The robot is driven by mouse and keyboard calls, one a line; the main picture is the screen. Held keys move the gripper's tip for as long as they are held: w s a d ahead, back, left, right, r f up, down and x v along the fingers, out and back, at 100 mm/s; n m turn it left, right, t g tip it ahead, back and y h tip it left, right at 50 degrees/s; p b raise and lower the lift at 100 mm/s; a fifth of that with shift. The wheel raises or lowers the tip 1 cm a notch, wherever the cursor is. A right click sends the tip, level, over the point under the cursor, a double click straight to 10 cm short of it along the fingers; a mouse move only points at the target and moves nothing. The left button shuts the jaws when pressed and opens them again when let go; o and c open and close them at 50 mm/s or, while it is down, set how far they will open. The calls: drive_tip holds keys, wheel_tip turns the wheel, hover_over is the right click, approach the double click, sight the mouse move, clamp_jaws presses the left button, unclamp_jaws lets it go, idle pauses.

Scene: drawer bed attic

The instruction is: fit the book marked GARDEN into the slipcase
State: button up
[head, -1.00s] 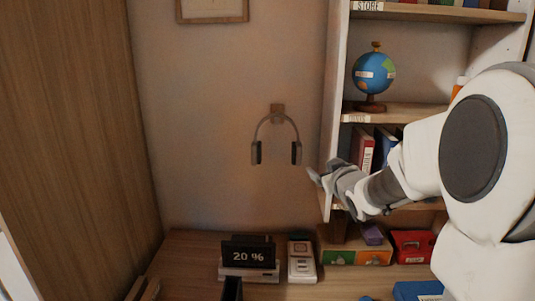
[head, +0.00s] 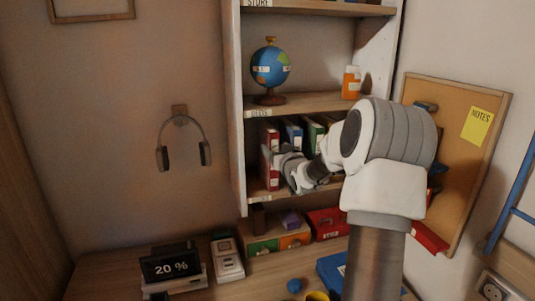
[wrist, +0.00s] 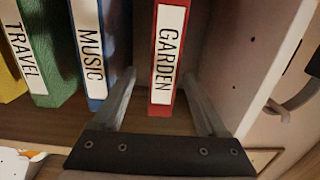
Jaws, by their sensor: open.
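The red book marked GARDEN (wrist: 166,60) stands upright on a shelf, its white label facing my wrist camera. It also shows in the head view (head: 268,176), partly hidden by my gripper. My gripper (wrist: 160,92) is open, with one finger on each side of the book's spine in the wrist view. The left finger lies in the gap beside the blue MUSIC book (wrist: 90,60). I cannot tell if either finger touches the book. I cannot clearly identify the slipcase in either view.
The green TRAVEL book (wrist: 45,60) stands beyond the MUSIC book. The shelf side wall (wrist: 245,60) is close to my right finger in the wrist view. A globe (head: 270,65) stands one shelf up. The desk holds a clock display (head: 170,265) and several boxes.

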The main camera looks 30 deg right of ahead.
drive_tip(key=shift+a+r+p+x, duration=0.15)
drive_tip(key=shift+p+x, duration=0.25)
drive_tip(key=shift+x, duration=1.6)
drive_tip(key=shift+a+r+p+x, duration=0.1)
drive_tip(key=shift+p+x, duration=0.25)
drive_tip(key=shift+x, duration=1.65)
drive_tip(key=shift+f, duration=0.1)
clamp_jaws()
